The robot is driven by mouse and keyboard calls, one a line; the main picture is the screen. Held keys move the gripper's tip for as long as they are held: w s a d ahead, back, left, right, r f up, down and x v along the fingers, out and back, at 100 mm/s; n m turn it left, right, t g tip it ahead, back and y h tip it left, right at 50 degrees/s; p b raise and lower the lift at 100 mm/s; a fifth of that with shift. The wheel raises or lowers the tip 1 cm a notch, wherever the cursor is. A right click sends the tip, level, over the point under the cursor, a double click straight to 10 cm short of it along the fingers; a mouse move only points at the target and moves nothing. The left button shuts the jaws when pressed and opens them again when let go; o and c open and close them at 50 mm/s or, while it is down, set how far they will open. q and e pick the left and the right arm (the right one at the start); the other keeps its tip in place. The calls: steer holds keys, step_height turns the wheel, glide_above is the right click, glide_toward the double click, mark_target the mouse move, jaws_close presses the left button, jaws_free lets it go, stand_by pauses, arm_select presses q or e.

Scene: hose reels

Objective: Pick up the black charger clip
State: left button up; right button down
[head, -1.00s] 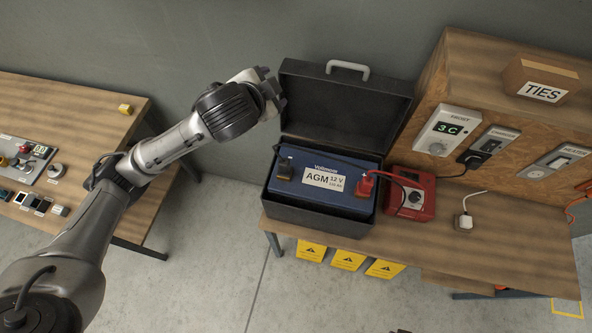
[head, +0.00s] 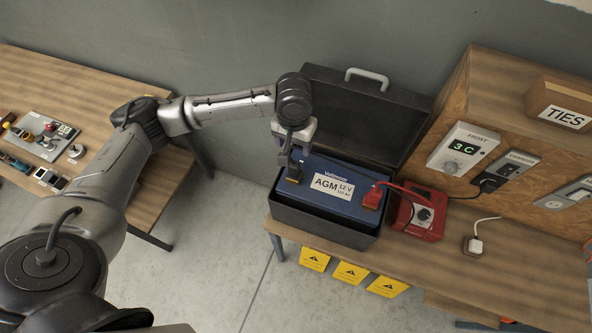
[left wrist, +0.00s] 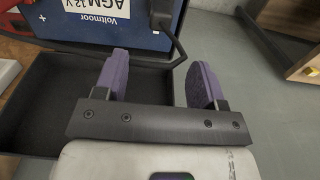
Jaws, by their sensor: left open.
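The black charger clip (head: 296,169) sits on the left terminal of the blue battery (head: 338,186), which stands in an open black case (head: 322,229). In the left wrist view the clip (left wrist: 164,12) is at the top, with its cable running down from it between and beyond the fingertips. My left gripper (head: 292,157) is above the clip in the head view and partly covers it. In the left wrist view its purple fingers (left wrist: 161,62) are open with nothing held between them. My right gripper is not in view.
The raised case lid (head: 367,115) stands close behind my left gripper. A red clip (head: 374,198) is on the battery's other terminal. A red charger (head: 424,216) is right of the case. A socket panel and a TIES box (head: 558,103) are further right.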

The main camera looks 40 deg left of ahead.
mark_target(294, 164)
arm_select(q)
step_height(294, 164, down, 8)
steer(key=shift+f+p, duration=0.2)
steer(key=shift+p, duration=0.25)
steer(key=shift+s+f+p, duration=0.1)
steer(key=shift+f+p, duration=0.5)
steer(key=shift+f, duration=2.1)
steer(key=shift+c, duration=0.5)
steer(key=c, duration=0.9)
steer(key=shift+r, duration=0.1)
steer(key=shift+c, duration=0.2)
